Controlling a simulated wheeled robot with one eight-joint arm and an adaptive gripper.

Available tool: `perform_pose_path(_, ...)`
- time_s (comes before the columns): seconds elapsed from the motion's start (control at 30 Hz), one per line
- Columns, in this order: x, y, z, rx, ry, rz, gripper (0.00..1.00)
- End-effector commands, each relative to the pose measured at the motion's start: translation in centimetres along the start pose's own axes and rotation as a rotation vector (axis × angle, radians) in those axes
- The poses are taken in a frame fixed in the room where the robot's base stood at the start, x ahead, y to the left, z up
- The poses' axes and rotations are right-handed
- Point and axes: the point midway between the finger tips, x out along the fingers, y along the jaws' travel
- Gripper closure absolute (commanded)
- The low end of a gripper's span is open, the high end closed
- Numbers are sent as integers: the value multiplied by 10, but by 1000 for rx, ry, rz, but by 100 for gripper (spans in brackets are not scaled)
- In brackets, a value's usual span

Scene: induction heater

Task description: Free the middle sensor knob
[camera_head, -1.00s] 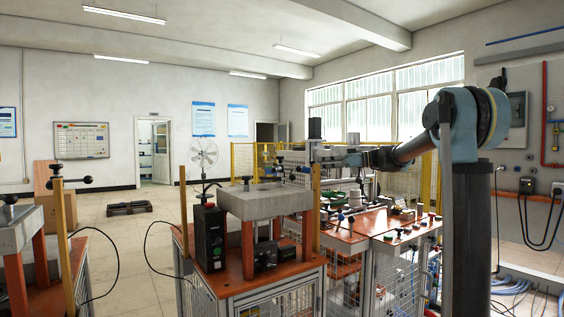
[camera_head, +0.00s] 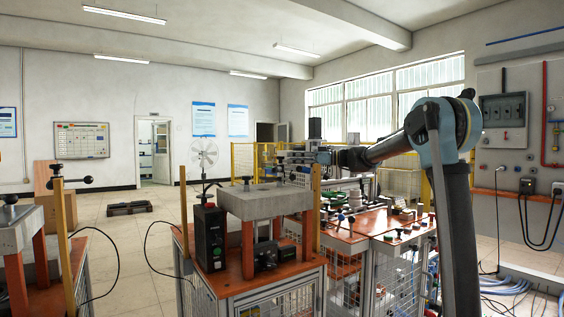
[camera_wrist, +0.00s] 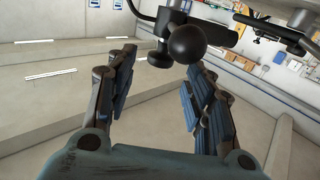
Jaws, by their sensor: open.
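In the wrist view a black ball knob (camera_wrist: 187,44) on a dark clamp lever lies just past the tips of my gripper (camera_wrist: 160,65). The ball is nearer the right finger, and contact cannot be told. My gripper is open and nothing is between its fingers. In the head view my gripper (camera_head: 290,157) is small, at the top of the yellow post (camera_head: 316,195) beside the middle stand's grey block (camera_head: 265,202). The lever is hard to make out there, partly hidden by my gripper. I cannot tell which part is the sensor.
A second dark lever (camera_wrist: 270,32) shows at the upper right of the wrist view. In the head view a left stand has its own yellow post (camera_head: 62,220) and ball lever (camera_head: 87,180). A black control box (camera_head: 210,238) stands on the middle stand. A cluttered orange bench is behind right.

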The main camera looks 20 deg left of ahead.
Motion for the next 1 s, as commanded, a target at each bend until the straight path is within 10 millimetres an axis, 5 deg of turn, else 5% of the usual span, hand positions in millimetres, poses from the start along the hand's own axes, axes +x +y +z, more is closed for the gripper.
perform_pose_path(0.4,57,0,0,0,0,-1,52)
perform_pose_path(0.8,63,0,0,0,0,0,52)
perform_pose_path(1.0,63,0,0,0,0,0,95)
